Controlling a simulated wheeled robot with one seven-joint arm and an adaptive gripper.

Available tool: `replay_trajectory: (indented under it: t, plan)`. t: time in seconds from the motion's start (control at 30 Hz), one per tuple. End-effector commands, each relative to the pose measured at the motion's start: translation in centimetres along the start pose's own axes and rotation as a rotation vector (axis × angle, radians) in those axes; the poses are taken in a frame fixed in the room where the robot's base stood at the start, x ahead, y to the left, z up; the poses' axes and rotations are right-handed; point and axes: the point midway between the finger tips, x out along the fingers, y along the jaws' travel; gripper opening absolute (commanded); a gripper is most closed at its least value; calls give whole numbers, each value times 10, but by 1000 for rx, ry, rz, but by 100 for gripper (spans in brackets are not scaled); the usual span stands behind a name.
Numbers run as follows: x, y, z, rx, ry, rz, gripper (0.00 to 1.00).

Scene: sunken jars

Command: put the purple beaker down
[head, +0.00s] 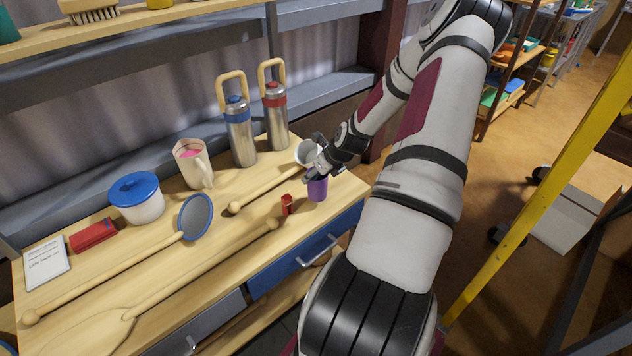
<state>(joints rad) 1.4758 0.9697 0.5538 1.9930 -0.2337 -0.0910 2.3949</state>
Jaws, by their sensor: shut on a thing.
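The purple beaker (317,190) is near the right front corner of the wooden worktop (155,291). It looks upright. My gripper (314,174) is shut on the beaker from above, and its fingers hide the rim. I cannot tell whether the beaker's base touches the worktop or hangs just above it.
A small red object (287,205) stands just left of the beaker. A long-handled white ladle (307,152) lies behind it. Two steel flasks (240,139) (276,117) stand at the back. Long wooden-handled tools (190,277) cover the front. The worktop's right edge is close.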

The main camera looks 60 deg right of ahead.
Motion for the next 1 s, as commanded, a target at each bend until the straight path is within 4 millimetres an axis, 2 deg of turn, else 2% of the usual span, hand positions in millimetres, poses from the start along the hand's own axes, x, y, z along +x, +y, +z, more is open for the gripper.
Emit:
replay_trajectory:
  t: [0.3, 0.7, 0.73, 0.8, 1.0]
  plan:
    - [25, 2, -17, 0, 1, 2, 14]
    - [27, 2, -19, 1, 1, 2, 14]
    - [27, 2, -19, 1, 2, 3, 62]
    - [27, 2, -19, 1, 2, 3, 76]
    - [27, 2, -19, 0, 2, 3, 76]
